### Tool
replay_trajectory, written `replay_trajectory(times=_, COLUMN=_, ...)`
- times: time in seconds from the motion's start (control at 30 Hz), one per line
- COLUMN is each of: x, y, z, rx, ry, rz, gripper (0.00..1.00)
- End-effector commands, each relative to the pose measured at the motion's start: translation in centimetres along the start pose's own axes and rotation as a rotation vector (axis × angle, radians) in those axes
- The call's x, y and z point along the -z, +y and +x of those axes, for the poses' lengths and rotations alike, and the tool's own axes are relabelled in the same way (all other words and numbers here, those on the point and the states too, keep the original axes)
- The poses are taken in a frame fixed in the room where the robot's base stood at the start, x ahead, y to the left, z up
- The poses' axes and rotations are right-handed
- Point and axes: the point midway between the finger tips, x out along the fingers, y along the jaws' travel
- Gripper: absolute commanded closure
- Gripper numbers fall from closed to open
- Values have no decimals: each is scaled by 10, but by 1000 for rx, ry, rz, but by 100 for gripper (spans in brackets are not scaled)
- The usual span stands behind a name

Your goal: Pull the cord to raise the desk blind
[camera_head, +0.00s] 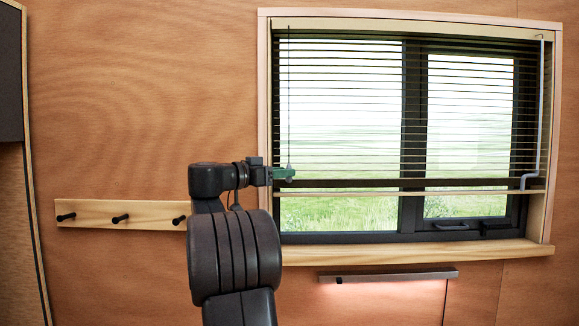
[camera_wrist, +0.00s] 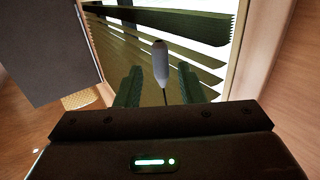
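The desk blind (camera_head: 345,110) hangs in the window, its dark slats spread down to a bottom rail (camera_head: 400,183) in the lower part of the opening. A thin cord (camera_head: 289,95) hangs on its left side and ends at my gripper (camera_head: 284,174). In the wrist view, the cord's grey tassel (camera_wrist: 161,62) appears between the two green fingers of my gripper (camera_wrist: 160,78), with a gap on each side. The fingers are apart and do not appear to touch it. How deep the tassel sits between them is hard to tell.
A grey crank rod (camera_head: 540,110) hangs at the blind's right. The wooden sill (camera_head: 400,255) juts out below, with a lit lamp bar (camera_head: 390,274) under it. A peg rail (camera_head: 120,215) is on the left wall. A dark cabinet (camera_head: 10,80) is at far left.

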Motion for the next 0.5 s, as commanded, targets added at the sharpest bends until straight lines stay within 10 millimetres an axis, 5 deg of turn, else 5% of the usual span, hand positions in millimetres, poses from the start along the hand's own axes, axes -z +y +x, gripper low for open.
replay_trajectory(times=0.2, x=1, y=0, z=25, rx=0, ry=0, rz=0, gripper=65)
replay_trajectory(times=0.5, x=0, y=0, z=30, rx=1, ry=0, rz=1, gripper=65)
